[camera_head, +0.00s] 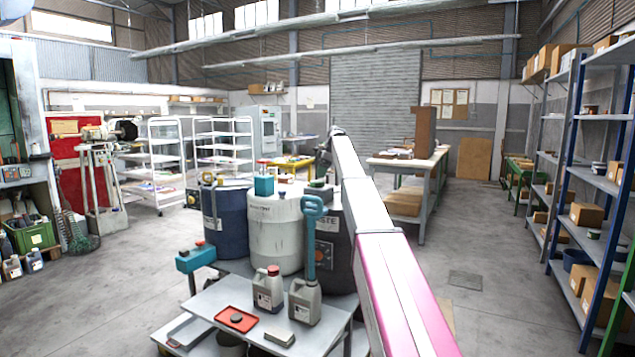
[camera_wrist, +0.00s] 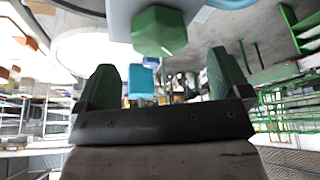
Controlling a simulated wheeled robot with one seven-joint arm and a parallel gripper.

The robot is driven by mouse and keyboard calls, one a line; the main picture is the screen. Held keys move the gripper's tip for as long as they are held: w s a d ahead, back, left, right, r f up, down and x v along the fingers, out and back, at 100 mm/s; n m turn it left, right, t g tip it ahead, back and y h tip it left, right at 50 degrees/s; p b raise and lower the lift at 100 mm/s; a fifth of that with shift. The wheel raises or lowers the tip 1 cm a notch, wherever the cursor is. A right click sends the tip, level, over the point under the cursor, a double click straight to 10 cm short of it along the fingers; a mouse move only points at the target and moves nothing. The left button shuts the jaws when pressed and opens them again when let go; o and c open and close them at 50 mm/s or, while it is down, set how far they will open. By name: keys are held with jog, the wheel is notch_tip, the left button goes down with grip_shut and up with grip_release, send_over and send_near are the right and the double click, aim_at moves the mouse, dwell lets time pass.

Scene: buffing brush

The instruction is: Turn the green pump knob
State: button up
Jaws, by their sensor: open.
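The green knob (camera_wrist: 159,31) shows at the top middle of the wrist view, many-sided, on a grey-blue body (camera_wrist: 118,22). My gripper (camera_wrist: 165,72) is open, with its two dark green fingers apart and nothing between them. The knob lies beyond the fingertips, roughly centred on the gap, and I see no contact. In the head view my arm reaches toward the drums at the middle; I cannot make out the fingers or surely pick out the green knob there.
A blue drum (camera_head: 226,222) and a white drum (camera_head: 275,235) stand close together, with a teal box (camera_head: 264,186) on the white one. A blue-handled tool (camera_head: 312,240) rises in front. Jugs and a red tray (camera_head: 236,319) are on the low bench. The floor at right is open.

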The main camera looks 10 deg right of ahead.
aim_at(317, 181)
jog(key=x, duration=0.4)
jog(key=shift+a+f, duration=0.15)
jog(key=shift+f, duration=0.2)
jog(key=c, duration=0.9)
jog(key=shift+m, duration=0.3)
